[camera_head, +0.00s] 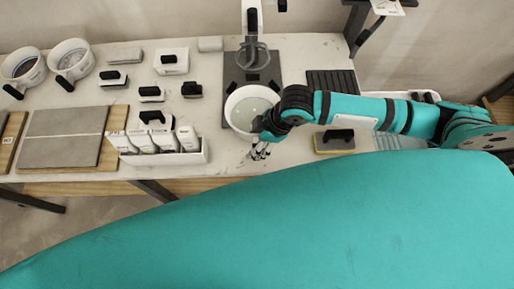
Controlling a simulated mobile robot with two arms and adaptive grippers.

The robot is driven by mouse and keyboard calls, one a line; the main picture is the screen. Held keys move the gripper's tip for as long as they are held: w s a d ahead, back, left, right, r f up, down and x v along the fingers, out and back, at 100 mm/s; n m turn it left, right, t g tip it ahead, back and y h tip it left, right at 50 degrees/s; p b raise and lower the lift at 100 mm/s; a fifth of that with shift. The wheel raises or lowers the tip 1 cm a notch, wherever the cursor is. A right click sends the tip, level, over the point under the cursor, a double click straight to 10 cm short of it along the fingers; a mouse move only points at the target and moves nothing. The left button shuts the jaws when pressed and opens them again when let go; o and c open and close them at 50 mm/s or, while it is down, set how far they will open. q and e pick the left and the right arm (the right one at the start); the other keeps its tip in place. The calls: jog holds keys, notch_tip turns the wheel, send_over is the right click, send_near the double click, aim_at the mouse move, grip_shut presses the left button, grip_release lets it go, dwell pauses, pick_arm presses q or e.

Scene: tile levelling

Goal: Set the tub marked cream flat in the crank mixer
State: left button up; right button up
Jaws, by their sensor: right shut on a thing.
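A white round tub (236,101) with pale contents is at the front of the crank mixer (254,55), over the near part of its dark base plate (268,72). My right gripper (260,148) is at the tub's near right side, shut on it; the fingers and grip point are partly hidden by my wrist. The tub looks about level; I cannot tell whether it touches the plate. No mark on it can be read. Two more white tubs with black handles, one at the far left (24,62) and one beside it (72,56), stand on the table. My left gripper is not in view.
Several black-handled blocks (152,93) lie left of the mixer. A white rack (182,158) of packets stands at the front edge, beside grey tiles (62,138) on a board. A yellow-edged float (334,142) and a ribbed dark mat (330,82) lie right.

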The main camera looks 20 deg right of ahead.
jog(key=w, duration=0.1)
jog(key=w+b, duration=0.1)
jog(key=shift+w+d+f, duration=0.2)
jog(key=shift+w+d, duration=0.1)
jog(key=shift+d, duration=0.1)
jog(key=w+b, duration=0.1)
jog(key=w, duration=0.1)
jog(key=w+d+b, duration=0.1)
jog(key=w+b, duration=0.2)
jog(key=shift+w+d+f+b, duration=0.3)
jog(key=shift+w+b, duration=0.1)
jog(key=shift+w+d, duration=0.1)
jog(key=shift+w, duration=0.25)
jog(key=shift+w+d+f, duration=0.2)
jog(key=shift+w, duration=0.35)
jog(key=shift+w+d+f, duration=0.15)
jog(key=shift+w+f, duration=0.05)
jog(key=shift+w, duration=0.35)
jog(key=shift+p, duration=0.5)
jog(key=shift+f+b, duration=0.3)
jog(key=shift+f, duration=0.7)
jog(key=shift+s+f, duration=0.15)
